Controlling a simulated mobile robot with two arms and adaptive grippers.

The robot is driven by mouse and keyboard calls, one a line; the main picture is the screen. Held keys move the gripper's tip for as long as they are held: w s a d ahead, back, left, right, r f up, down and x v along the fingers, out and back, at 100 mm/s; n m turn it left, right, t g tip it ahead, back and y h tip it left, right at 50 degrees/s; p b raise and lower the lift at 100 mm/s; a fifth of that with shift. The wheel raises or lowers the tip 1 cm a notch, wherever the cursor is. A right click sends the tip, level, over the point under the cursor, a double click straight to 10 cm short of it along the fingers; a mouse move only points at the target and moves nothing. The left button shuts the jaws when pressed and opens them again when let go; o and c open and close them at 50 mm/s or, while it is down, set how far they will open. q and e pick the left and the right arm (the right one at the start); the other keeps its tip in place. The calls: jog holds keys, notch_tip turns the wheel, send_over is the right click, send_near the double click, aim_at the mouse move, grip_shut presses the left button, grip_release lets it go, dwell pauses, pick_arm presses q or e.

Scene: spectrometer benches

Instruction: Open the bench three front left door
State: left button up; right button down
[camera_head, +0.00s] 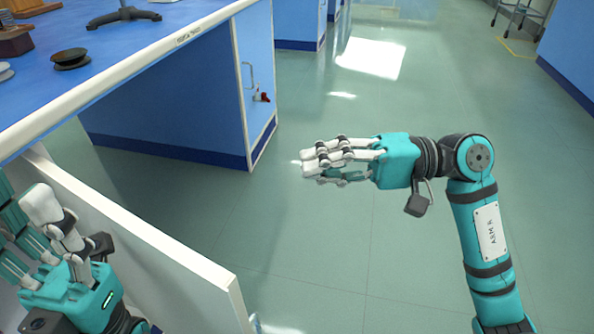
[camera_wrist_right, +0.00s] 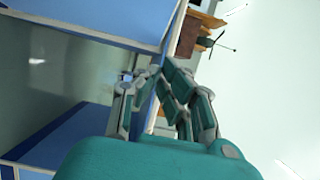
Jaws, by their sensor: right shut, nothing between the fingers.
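A pale door panel (camera_head: 150,240) stands swung out from under the near blue-topped bench (camera_head: 130,75) at the lower left, in the head view. Its hinge side and handle are hidden. The label on the bench edge is too small to read. My left gripper (camera_head: 22,205) is at the lower left, on the near side of this panel; whether it touches it and how far its fingers are closed is unclear. My right gripper (camera_head: 306,161) is shut and empty over open floor, right of the panel and apart from it. Its fingers also show in the right wrist view (camera_wrist_right: 158,78).
A dark spool (camera_head: 70,60) and a stand base (camera_head: 124,17) are on the top. The floor (camera_head: 400,160) around my right arm is clear.

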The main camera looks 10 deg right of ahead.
jog(key=s+d, duration=0.4)
jog(key=d, duration=0.2)
jog(key=shift+d+r, duration=0.25)
jog(key=shift+r, duration=0.05)
